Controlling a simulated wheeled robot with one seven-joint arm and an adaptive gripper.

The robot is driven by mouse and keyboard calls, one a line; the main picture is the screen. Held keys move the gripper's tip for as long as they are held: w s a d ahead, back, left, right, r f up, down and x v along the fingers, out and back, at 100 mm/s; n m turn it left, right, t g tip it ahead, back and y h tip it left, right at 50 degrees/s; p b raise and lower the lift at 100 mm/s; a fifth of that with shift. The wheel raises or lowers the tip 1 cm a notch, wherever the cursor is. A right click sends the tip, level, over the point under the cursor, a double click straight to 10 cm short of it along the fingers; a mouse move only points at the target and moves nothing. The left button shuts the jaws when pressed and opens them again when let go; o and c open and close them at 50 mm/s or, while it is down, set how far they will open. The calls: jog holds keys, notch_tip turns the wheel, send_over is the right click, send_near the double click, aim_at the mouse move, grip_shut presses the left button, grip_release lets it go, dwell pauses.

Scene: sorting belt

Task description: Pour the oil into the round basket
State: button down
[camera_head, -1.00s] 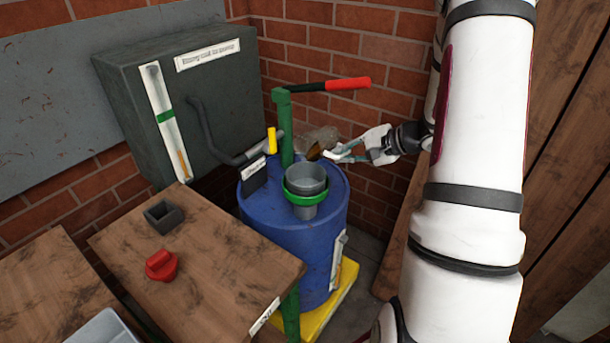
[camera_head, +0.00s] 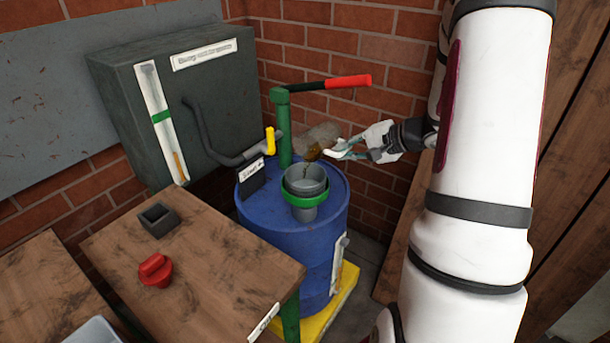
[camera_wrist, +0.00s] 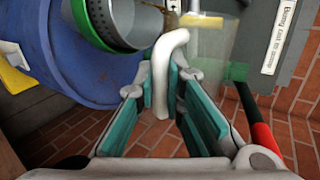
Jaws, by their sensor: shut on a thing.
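A clear jug (camera_head: 322,133) with a pale handle (camera_wrist: 160,80) is tipped over toward the round basket. My gripper (camera_head: 352,149) is shut on the handle; the wrist view shows its teal fingers (camera_wrist: 163,98) on either side of it. Brown oil (camera_head: 313,154) is at the jug's mouth, and a thin dark streak hangs below it toward the basket. The round grey basket (camera_head: 305,176) sits in a green ring (camera_head: 304,199) on top of the blue drum (camera_head: 290,245). In the wrist view the basket (camera_wrist: 122,35) shows a perforated band; its inside is mostly out of view.
A green pump post (camera_head: 284,135) with a red-gripped lever (camera_head: 349,82) rises behind the basket. A wooden table (camera_head: 210,255) at left holds a red cap (camera_head: 155,270) and a small grey box (camera_head: 158,219).

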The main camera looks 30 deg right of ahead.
aim_at(337, 154)
jog(key=shift+s+a+r+n+t+h+b, duration=0.15)
jog(key=shift+a+r+n+t+h+b, duration=0.55)
jog(key=shift+b, duration=2.9)
jog(key=shift+f+n+h+b, duration=0.15)
jog(key=shift+n+h+b, duration=0.15)
jog(key=shift+b, duration=0.6)
jog(key=b, duration=0.2)
jog(key=n+b, duration=0.1)
jog(key=b, duration=0.1)
jog(key=shift+s+a+h, duration=0.15)
jog(key=shift+a+h, duration=0.15)
jog(key=shift+h, duration=0.1)
jog(key=b, duration=0.3)
jog(key=a+n+h+b, duration=0.1)
jog(key=b, duration=0.2)
jog(key=shift+s+a+r+t+b, duration=0.1)
jog(key=shift+s+r+t+b, duration=0.15)
jog(key=shift+t+b, duration=0.15)
jog(key=shift+s+a+r+n+t+h+b, duration=0.25)
jog(key=shift+r+n+h+b, duration=0.35)
jog(key=shift+b, duration=1.25)
jog(key=shift+a+f+b, duration=0.1)
jog(key=shift+f+b, duration=0.15)
jog(key=shift+b, duration=0.1)
jog(key=shift+r, duration=0.1)
